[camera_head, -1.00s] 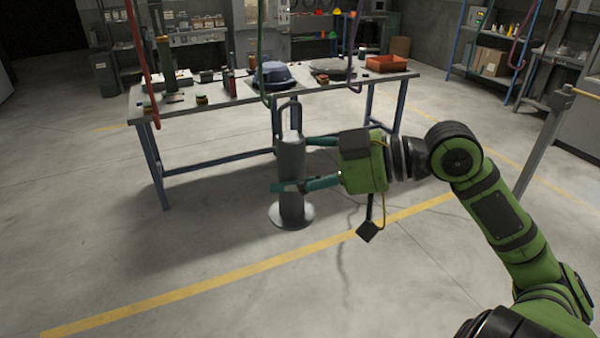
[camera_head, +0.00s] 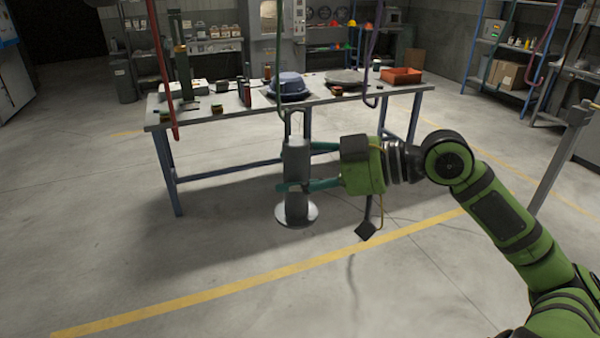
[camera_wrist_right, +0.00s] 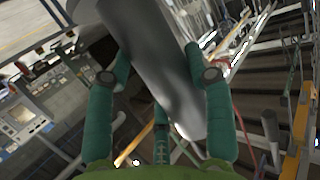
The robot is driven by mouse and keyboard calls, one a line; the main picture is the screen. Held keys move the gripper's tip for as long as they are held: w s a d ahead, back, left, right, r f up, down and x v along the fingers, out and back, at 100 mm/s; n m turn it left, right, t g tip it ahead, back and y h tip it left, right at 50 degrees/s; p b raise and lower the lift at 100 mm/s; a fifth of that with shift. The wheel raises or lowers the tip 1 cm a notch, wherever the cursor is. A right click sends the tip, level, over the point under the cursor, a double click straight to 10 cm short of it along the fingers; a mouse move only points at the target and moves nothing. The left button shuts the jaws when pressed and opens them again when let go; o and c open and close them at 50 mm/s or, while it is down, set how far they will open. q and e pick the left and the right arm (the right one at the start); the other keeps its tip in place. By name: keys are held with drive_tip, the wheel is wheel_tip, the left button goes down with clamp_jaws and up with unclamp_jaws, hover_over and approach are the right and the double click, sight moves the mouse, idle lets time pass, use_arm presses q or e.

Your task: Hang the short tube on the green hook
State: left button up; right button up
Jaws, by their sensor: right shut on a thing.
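The short tube (camera_head: 297,160) is a grey upright cylinder with a wide round flange at its bottom and a loop handle on top. My right gripper (camera_head: 303,168) is shut on its body from the right, holding it above the floor. In the right wrist view the tube (camera_wrist_right: 150,50) lies between the teal fingers. The green hook (camera_head: 278,60) is a thin rod hanging from above. Its lower end appears just left of the tube's loop; I cannot tell whether they touch or differ in depth. My left gripper is not in view.
A red hook (camera_head: 160,70) hangs to the left and a purple hook (camera_head: 371,60) to the right. Behind stands a workbench (camera_head: 215,122) with a blue basin (camera_head: 290,86) and a red bin (camera_head: 401,76). A grey post (camera_head: 560,155) stands at right. The floor below is clear.

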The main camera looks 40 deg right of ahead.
drive_tip(key=shift+w+r, duration=0.1)
drive_tip(key=shift+w, duration=0.05)
drive_tip(key=shift+w+d+p, duration=0.2)
drive_tip(key=shift+w+p, duration=0.1)
drive_tip(key=shift+w, duration=0.3)
drive_tip(key=shift+w+d+p, duration=0.15)
drive_tip(key=shift+w+p, duration=0.1)
drive_tip(key=shift+w, duration=0.3)
drive_tip(key=shift+w, duration=0.1)
drive_tip(key=w+p, duration=0.1)
drive_tip(key=w, duration=0.1)
drive_tip(key=shift+w+d+p, duration=0.3)
drive_tip(key=shift+d+p, duration=0.05)
drive_tip(key=shift+p, duration=0.05)
idle(0.3)
drive_tip(key=shift+f+b, duration=1)
drive_tip(key=shift+f, duration=0.4)
